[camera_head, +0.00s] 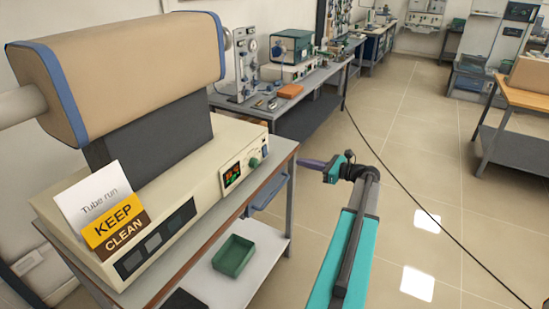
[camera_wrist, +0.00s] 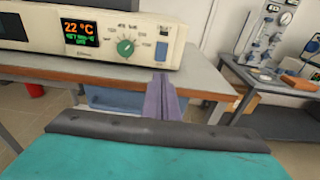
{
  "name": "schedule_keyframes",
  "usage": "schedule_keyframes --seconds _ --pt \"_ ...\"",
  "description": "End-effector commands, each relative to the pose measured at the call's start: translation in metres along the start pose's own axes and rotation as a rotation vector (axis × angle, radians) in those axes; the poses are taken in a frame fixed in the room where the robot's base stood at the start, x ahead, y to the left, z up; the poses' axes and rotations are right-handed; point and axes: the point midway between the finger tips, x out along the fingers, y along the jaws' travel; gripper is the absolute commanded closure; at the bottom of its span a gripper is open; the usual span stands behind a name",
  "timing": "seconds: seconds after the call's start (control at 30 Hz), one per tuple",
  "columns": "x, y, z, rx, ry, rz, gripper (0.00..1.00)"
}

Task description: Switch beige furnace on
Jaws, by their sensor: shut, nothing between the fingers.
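The beige furnace (camera_head: 120,70) is a tube furnace with a cream base on the table at left in the head view. Its front panel has a lit display (camera_head: 231,174) reading 22 °C in the wrist view (camera_wrist: 80,32), with smaller green text below that is hard to read. Right of it are a green knob (camera_head: 254,162), also in the wrist view (camera_wrist: 125,47), and a small blue switch (camera_wrist: 161,52) near the panel's right end. My gripper (camera_head: 303,163), with purple fingers, is shut and empty. It is in front of the panel, apart from it; in the wrist view its fingertips (camera_wrist: 161,78) appear just below the blue switch.
Signs reading "Tube run" and "KEEP CLEAN" (camera_head: 112,221) stand on the base's left front. A green bin (camera_head: 233,256) sits on the table's lower shelf. Another bench with instruments (camera_head: 292,47) stands behind. A black cable crosses the open floor at right.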

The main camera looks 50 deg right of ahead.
Motion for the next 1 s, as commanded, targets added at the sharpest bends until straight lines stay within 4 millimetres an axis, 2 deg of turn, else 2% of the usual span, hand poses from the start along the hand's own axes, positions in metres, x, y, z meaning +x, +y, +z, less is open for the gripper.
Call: schedule_keyframes --seconds 0.27,0.47,0.67,1.0 --pt "-0.001 -0.001 -0.001 -0.001 0.002 -0.003 1.0" --pt "0.008 -0.001 0.0 0.0 0.002 -0.002 1.0" --pt "0.03 -0.002 0.0 0.0 0.003 -0.001 1.0" --pt "0.078 -0.002 0.0 0.0 0.003 -0.002 1.0"
